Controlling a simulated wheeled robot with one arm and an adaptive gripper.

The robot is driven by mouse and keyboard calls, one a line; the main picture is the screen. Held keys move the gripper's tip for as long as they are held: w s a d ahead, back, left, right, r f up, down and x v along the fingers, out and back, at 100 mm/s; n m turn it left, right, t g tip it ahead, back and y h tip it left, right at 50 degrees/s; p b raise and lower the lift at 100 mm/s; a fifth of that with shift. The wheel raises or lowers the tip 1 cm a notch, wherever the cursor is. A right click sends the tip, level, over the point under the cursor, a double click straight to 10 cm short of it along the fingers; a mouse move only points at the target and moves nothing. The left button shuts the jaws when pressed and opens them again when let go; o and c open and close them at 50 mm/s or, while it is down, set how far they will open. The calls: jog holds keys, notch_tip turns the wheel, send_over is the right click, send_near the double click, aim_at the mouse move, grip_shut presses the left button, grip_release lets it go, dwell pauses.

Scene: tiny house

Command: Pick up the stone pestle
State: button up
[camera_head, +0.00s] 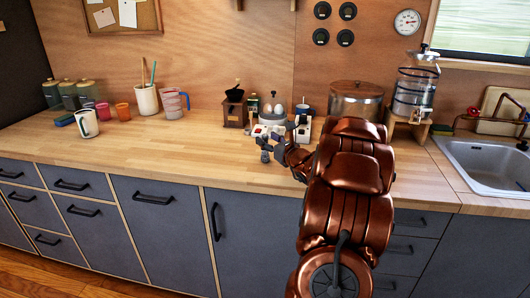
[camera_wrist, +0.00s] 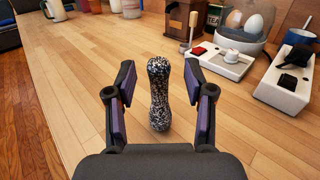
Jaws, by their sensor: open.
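The stone pestle (camera_wrist: 159,94) shows in the wrist view as a speckled black-and-white rod with rounded ends. It is on the wooden counter, between the two fingers of my gripper (camera_wrist: 160,92). The fingers are apart, with a gap on each side of the pestle, and none visibly touches it. In the head view my gripper (camera_head: 275,150) is low over the counter, right of centre.
Beyond the pestle are a white device with a red part (camera_wrist: 220,62), a black-and-white device (camera_wrist: 285,82), an egg holder (camera_wrist: 242,30) and a wooden grinder (camera_wrist: 182,18). A blue mug (camera_wrist: 298,38) stands at right. A sink (camera_head: 490,165) is far right.

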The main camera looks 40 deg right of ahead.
jog(key=shift+w+d, duration=0.1)
jog(key=shift+w, duration=0.75)
jog(key=shift+c, duration=0.4)
grip_shut()
